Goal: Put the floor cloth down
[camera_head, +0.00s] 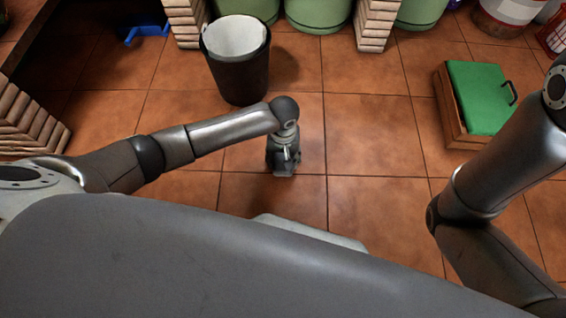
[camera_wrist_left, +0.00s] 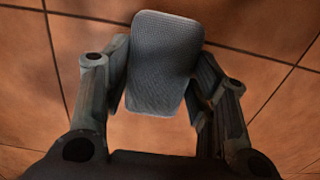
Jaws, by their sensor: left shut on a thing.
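The floor cloth (camera_wrist_left: 165,60) shows in the left wrist view as a grey, finely textured pad with rounded corners. My left gripper (camera_wrist_left: 159,88) is shut on it, with one finger at each side. In the head view my left gripper (camera_head: 284,168) points down over the tiled floor, in front of the dark bin. The cloth is mostly hidden under the gripper there. I cannot tell whether it touches the floor. My right arm comes in at the right of the head view, but its gripper is out of sight.
A black bin (camera_head: 238,78) with a pale liner stands just beyond my left gripper. A wooden box with a green lid (camera_head: 481,95) is at the right. Green containers (camera_head: 318,14) and brick pillars line the back. A blue item (camera_head: 146,31) lies back left. Tiles right of the gripper are clear.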

